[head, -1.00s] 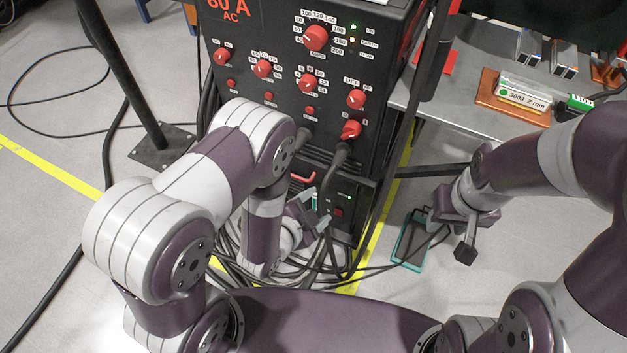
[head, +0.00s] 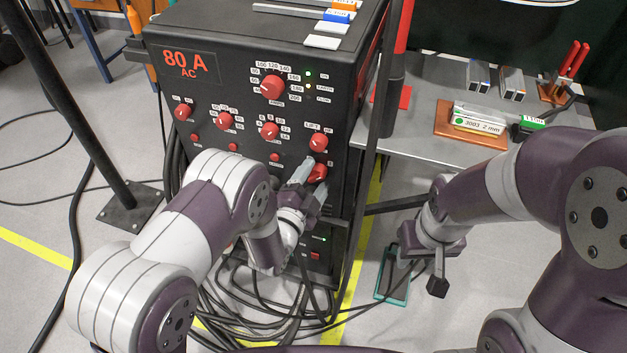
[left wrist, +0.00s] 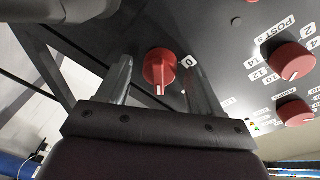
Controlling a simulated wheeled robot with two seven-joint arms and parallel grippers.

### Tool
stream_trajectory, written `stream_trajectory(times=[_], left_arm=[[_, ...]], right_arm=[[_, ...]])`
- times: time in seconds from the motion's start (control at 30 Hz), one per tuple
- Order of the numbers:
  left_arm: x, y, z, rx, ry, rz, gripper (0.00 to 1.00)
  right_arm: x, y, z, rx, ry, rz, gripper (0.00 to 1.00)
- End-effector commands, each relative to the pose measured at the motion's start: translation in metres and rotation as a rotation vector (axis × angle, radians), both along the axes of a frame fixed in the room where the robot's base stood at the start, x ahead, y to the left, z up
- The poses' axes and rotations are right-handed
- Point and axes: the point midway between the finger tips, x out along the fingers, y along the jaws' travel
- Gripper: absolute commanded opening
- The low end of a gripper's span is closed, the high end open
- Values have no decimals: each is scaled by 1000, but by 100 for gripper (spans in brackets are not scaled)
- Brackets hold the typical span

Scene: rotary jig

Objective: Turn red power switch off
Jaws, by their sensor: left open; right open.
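The red power switch (head: 317,173) is a red knob at the lower right of the black machine's front. In the left wrist view the red switch (left wrist: 159,70) sits between my open fingers, with a white "0" label beside it on the right. Its pointer ridge faces down in that picture, away from the "0". My left gripper (head: 308,184) is open at the switch, one finger on each side; gaps show between the fingers and the knob. My right gripper (head: 421,271) is open and empty, away to the right of the machine.
The black machine (head: 215,150) marked "80 A AC" carries several other red knobs, including the large one (head: 271,87). Cables (head: 260,310) lie on the floor below. A grey side table (head: 430,135) with labelled boxes stands at the right.

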Motion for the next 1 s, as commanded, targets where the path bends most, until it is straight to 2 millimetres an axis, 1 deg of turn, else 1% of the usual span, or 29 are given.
stream_trajectory(times=[0.2,0.27,0.3,0.37,0.4,0.73,0.87,1.0], left_arm=[[0,0,0,0,1,-1,66],[0,0,0,0,1,-1,46],[0,0,0,0,1,-1,33],[0,0,0,0,1,-1,14],[0,0,0,0,1,-1,10],[0,0,-1,-41,14,0,10],[0,0,-2,-104,35,0,10],[0,0,-3,-206,70,-1,10]], right_arm=[[0,0,0,0,0,0,43],[0,0,0,0,0,0,43],[0,0,0,0,0,0,43],[0,0,0,0,0,0,43],[0,0,0,0,0,0,43],[0,0,-2,0,0,0,43],[0,0,-4,0,0,0,43],[0,0,-7,0,0,0,43]])
